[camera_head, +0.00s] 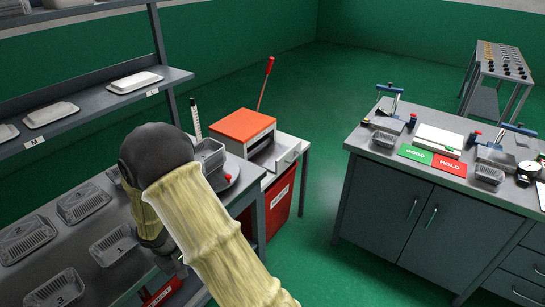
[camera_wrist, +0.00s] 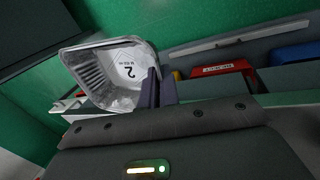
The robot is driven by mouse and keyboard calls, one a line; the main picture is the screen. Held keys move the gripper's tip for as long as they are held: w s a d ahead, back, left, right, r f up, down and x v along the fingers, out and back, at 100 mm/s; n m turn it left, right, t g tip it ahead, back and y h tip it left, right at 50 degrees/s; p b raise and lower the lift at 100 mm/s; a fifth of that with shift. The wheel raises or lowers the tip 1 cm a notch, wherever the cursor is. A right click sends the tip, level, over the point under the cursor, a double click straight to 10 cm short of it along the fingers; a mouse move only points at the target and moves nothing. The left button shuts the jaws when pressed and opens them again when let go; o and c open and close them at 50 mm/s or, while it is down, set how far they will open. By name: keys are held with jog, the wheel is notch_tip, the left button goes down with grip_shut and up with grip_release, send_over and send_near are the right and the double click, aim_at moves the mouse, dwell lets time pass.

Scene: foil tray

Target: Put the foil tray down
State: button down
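The foil tray (camera_wrist: 108,88) marked "2" is tilted beyond my gripper in the wrist view, with its inside facing the camera. My gripper's two dark fingers (camera_wrist: 160,91) are close together at its right wall and appear to pinch it. The tray looks clear of any surface there. In the head view my yellow-sleeved arm hides much of the gripper, and I cannot make out the held tray with certainty.
Several other foil trays, such as tray "1" (camera_head: 113,244) and tray "3" (camera_head: 61,288), lie on the left bench. One tray (camera_head: 209,153) stands by a round plate near an orange-topped box (camera_head: 242,124). A cabinet (camera_head: 415,210) with green and red mats stands right; green floor lies between.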

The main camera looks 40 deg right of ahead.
jog(key=d+f+m, duration=0.1)
jog(key=d+f, duration=0.2)
jog(key=f, duration=0.7)
jog(key=shift+w+d+f+m, duration=0.2)
jog(key=shift+d+f+m, duration=0.1)
jog(key=shift+f+m, duration=0.1)
